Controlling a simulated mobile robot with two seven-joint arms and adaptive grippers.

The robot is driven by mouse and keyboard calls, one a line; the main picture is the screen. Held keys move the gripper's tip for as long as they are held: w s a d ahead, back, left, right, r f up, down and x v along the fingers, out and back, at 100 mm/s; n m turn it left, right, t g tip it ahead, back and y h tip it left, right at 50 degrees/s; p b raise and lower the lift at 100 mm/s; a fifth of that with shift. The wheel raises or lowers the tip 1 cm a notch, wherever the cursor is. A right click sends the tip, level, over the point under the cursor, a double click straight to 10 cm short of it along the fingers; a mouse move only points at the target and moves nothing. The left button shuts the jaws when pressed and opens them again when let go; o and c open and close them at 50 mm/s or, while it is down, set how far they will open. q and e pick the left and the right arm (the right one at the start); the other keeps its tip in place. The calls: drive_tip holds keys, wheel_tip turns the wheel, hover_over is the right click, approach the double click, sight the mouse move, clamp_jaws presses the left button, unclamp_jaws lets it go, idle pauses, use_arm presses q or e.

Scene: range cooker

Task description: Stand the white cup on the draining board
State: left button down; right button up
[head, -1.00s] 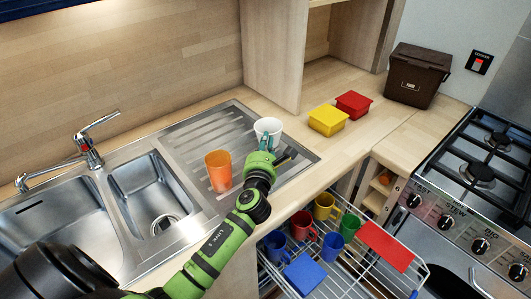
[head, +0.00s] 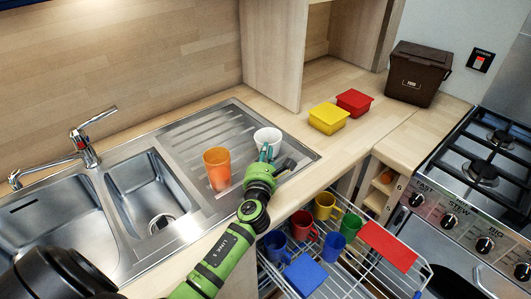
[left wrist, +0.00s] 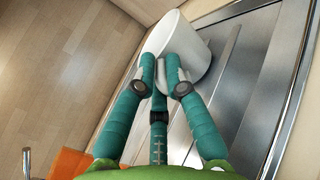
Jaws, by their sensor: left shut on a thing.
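The white cup (head: 268,137) is at the right part of the steel draining board (head: 185,137), mouth up and looking about upright. My left gripper (head: 265,153) is shut on the near side of the white cup. In the left wrist view, the teal fingertips (left wrist: 165,75) meet at the wall of the white cup (left wrist: 200,52). The cup's base is partly hidden, and I cannot tell whether it touches the board. My right gripper is not in view.
An orange cup (head: 217,168) stands on the board left of my gripper. Yellow (head: 328,119) and red (head: 354,103) boxes sit on the worktop at right. Below, a pulled-out wire rack (head: 350,268) holds several coloured mugs. The sink (head: 62,225) lies to the left.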

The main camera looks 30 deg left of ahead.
use_arm(q)
drive_tip(key=c, duration=1.3)
unclamp_jaws()
drive_tip(key=shift+f, duration=0.2)
drive_tip(key=shift+r, duration=0.1)
drive_tip(key=shift+r+p, duration=0.35)
drive_tip(key=shift+p, duration=0.1)
drive_tip(key=v, duration=0.8)
drive_tip(key=b+v, duration=0.1)
drive_tip(key=v, duration=0.3)
drive_tip(key=shift+s+r, duration=0.1)
drive_tip(key=shift+r, duration=0.2)
